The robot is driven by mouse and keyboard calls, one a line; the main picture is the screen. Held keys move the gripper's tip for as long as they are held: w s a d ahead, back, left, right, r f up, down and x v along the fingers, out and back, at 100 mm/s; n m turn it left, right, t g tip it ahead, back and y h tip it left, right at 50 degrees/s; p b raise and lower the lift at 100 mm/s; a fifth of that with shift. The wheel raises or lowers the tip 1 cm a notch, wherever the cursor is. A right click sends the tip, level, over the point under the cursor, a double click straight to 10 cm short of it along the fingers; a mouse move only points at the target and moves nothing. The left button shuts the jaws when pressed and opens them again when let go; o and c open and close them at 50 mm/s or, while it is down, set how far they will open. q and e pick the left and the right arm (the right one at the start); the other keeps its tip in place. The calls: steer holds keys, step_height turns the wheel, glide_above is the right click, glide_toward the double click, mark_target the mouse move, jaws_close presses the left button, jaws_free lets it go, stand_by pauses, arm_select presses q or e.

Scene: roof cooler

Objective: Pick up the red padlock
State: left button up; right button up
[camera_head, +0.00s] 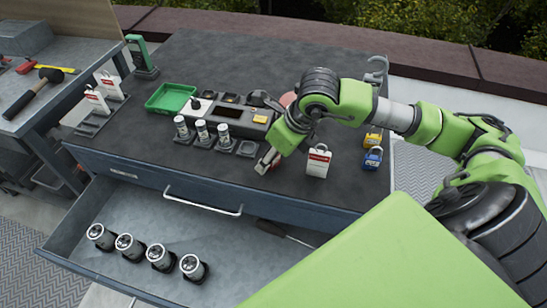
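My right arm reaches in from the right over the grey table top (215,70). A yellow padlock (373,138) and a blue padlock (372,158) stand at the right of the table. My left gripper is not in view.
A green tray (171,98), several small cylinders (202,131) and a dark organizer (228,112) stand left of my gripper. An open drawer (140,205) below holds several round gauges (160,254) and a screwdriver (285,233). A side bench with a hammer (38,95) is left.

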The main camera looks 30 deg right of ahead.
steer(key=c, duration=1.2)
steer(key=shift+c, duration=0.2)
steer(key=shift+r, duration=0.15)
steer(key=shift+r, duration=0.25)
steer(key=r+p, duration=0.1)
steer(key=r, duration=0.1)
steer(key=s+a+r+p, duration=0.1)
steer(key=r+p, duration=0.1)
steer(key=r, duration=0.1)
steer(key=shift+s+a+r, duration=0.25)
steer(key=shift+s+r, duration=0.05)
steer(key=shift+r, duration=0.05)
steer(key=s+a+r+p, duration=0.6)
steer(key=s+p, duration=0.3)
steer(key=p, duration=0.8)
steer(key=shift+a+r, duration=0.3)
steer(key=shift+a, duration=0.55)
